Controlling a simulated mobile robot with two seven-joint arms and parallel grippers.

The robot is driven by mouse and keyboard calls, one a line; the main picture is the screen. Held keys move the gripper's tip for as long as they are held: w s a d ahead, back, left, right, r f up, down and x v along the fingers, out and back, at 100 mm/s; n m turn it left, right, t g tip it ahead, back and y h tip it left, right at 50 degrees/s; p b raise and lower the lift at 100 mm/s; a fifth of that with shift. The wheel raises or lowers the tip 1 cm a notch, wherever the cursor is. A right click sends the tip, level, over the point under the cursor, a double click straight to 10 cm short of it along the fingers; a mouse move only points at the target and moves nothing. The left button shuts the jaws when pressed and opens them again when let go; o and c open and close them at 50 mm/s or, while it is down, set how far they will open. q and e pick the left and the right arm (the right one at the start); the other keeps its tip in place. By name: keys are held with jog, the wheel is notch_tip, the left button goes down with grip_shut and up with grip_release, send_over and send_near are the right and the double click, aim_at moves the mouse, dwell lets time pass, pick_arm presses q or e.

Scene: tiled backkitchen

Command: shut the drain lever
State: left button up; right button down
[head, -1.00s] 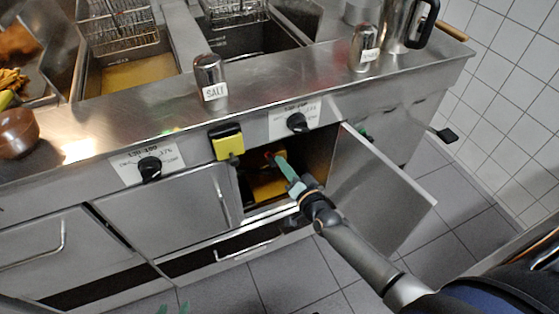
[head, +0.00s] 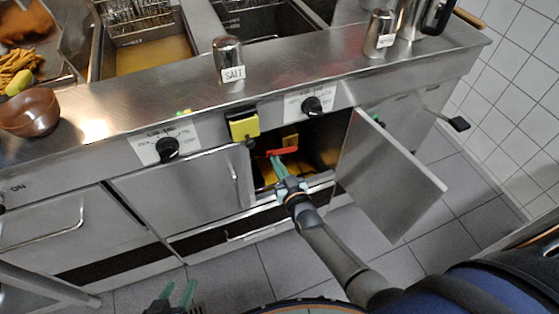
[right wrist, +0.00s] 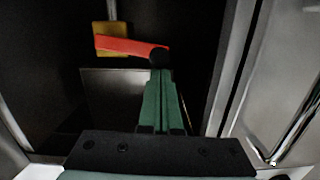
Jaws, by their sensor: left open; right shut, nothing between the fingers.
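The red drain lever (head: 283,151) is inside the open cabinet under the fryer, lying nearly level. In the right wrist view the lever (right wrist: 125,45) runs from a yellow block (right wrist: 112,32) at its left to a dark round part at its right end. My right gripper (head: 276,160) is shut and empty, reaching into the cabinet. In the right wrist view its green fingertips (right wrist: 158,75) are together just below the lever's right end; I cannot tell whether they touch. My left gripper (head: 178,293) is open, low at the bottom of the head view, away from the cabinet.
The cabinet door (head: 390,182) stands open to the right of my right arm. A closed door (head: 185,190) is at the left. Salt shaker (head: 228,60), second shaker (head: 380,35) and brown bowl (head: 30,112) stand on the counter. The floor (head: 225,280) in front is clear.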

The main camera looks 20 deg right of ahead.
pick_arm(q)
jog(key=shift+a+f+b, duration=0.25)
jog(key=shift+a+b, duration=0.05)
pick_arm(e)
jog(key=shift+a+f, duration=0.2)
jog(key=shift+f, duration=0.4)
pick_arm(q)
jog(key=shift+a, duration=0.1)
jog(key=shift+r, duration=0.1)
jog(key=r+p, duration=0.1)
jog(key=p, duration=0.1)
jog(key=s+r+p, duration=0.1)
jog(key=s+a+r+p, duration=0.1)
jog(key=p, duration=0.1)
jog(key=shift+r+p, duration=0.25)
jog(key=shift+p, duration=0.1)
pick_arm(e)
jog(key=s+r, duration=0.4)
jog(key=s, duration=0.6)
jog(key=shift+s+a+r, duration=0.25)
jog(key=shift+a+r, duration=0.15)
pick_arm(q)
jog(key=shift+w+a+r, duration=0.1)
